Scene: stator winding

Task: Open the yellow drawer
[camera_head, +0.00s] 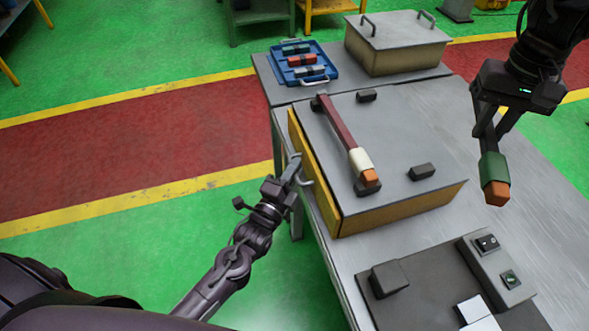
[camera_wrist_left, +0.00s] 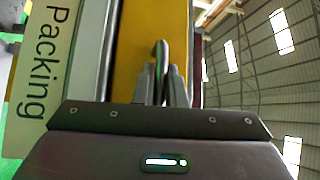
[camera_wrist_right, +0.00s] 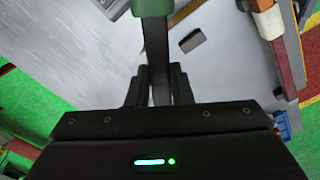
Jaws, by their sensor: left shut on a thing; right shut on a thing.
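The yellow drawer front (camera_head: 318,200) is on the left side of the grey-topped box on the workbench. It looks closed, or nearly so, against the box. It also shows in the left wrist view (camera_wrist_left: 135,60). My left gripper (camera_head: 292,170) is shut on the drawer's curved metal handle (camera_wrist_left: 161,52), which stands between its fingers. My right gripper (camera_head: 490,125) is shut on a piece with a green band and an orange end (camera_head: 495,180), held above the right of the bench. Its green part fills the top middle of the right wrist view (camera_wrist_right: 153,40).
A bar with red, white and orange parts (camera_head: 340,140) lies across black blocks on the box top. Behind stand a blue tray (camera_head: 325,72) and a lidded box (camera_head: 395,50). The floor left of the drawer is clear.

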